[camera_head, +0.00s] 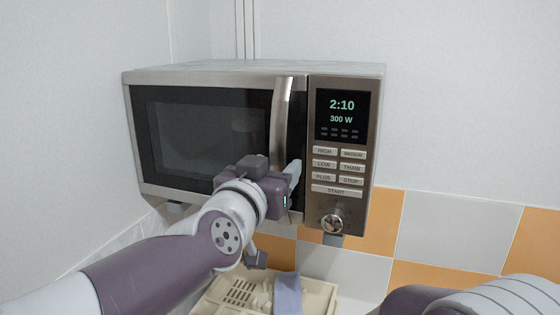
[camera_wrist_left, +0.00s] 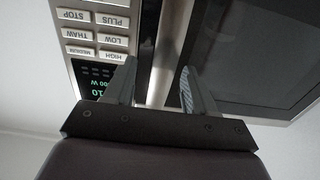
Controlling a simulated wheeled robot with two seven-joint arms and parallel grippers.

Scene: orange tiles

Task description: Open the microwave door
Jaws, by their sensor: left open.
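The microwave (camera_head: 220,68) is mounted high against the tiled wall, with its dark-windowed door (camera_head: 205,130) closed. The vertical silver handle (camera_head: 282,110) is on the door's right edge, beside the control panel. My left gripper (camera_head: 291,172) is at the lower part of the handle, its body covering the handle's lower end. In the left wrist view, the fingers (camera_wrist_left: 157,72) are open and apart, with the silver handle strip (camera_wrist_left: 168,50) showing between them. I cannot tell whether either finger touches it. My right gripper is out of view.
The control panel (camera_head: 338,145) has a lit display, several buttons and a round knob (camera_head: 333,222). A cream rack (camera_head: 235,295) with a bluish item (camera_head: 288,293) stands below. Part of my right arm shows at the lower right. White wall closes the left side.

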